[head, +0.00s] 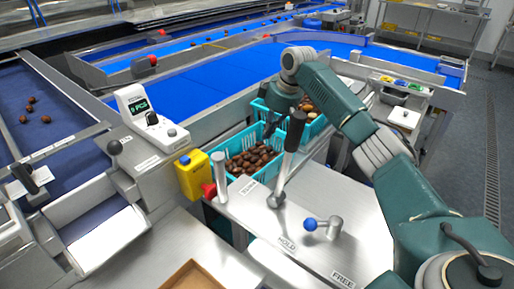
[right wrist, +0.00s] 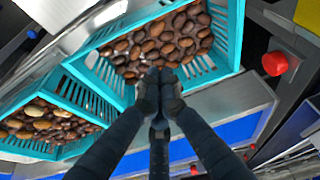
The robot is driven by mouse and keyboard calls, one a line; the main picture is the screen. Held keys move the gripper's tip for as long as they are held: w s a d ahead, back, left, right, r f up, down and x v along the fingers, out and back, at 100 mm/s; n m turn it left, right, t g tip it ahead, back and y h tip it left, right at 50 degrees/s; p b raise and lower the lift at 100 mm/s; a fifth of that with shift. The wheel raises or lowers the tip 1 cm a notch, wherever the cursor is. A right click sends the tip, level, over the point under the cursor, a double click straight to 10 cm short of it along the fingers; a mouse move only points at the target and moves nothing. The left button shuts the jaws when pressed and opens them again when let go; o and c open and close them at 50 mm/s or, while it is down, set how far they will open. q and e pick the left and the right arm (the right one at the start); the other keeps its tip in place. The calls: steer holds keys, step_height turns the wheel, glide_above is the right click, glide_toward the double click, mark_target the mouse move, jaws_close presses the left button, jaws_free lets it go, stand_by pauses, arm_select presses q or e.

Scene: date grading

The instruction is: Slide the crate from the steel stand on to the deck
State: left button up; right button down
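The near turquoise slatted crate (head: 232,178), full of brown dates, stands beyond the steel deck (head: 322,252). The surface under it is mostly hidden, so I cannot make out the stand clearly. The crate also shows in the right wrist view (right wrist: 236,38). My right gripper (head: 270,130) reaches down to the crate's far right wall. In the right wrist view its dark fingers (right wrist: 160,78) are close together, with tips over the rim in front of the dates. Whether they pinch the wall is unclear. My left gripper is not in view.
A second date crate (head: 318,127) sits just behind, close to my right arm. A tall black-gripped lever (head: 291,147) and a blue-knobbed lever (head: 322,224) rise from the deck. Blue conveyors lie behind.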

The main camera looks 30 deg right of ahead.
steer(key=p, duration=0.1)
glide_above(260, 167)
step_height(260, 167, down, 9)
steer(key=shift+w, duration=0.1)
steer(key=s, duration=0.1)
steer(key=s+d+p, duration=0.1)
steer(key=shift+s+d, duration=0.15)
steer(key=shift+s, duration=0.15)
steer(key=shift+s+d+p, duration=0.15)
steer(key=shift+s+p, duration=0.2)
steer(key=shift+s, duration=0.2)
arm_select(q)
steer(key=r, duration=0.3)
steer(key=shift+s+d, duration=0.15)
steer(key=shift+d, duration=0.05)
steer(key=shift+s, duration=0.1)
arm_select(e)
steer(key=shift+s, duration=0.1)
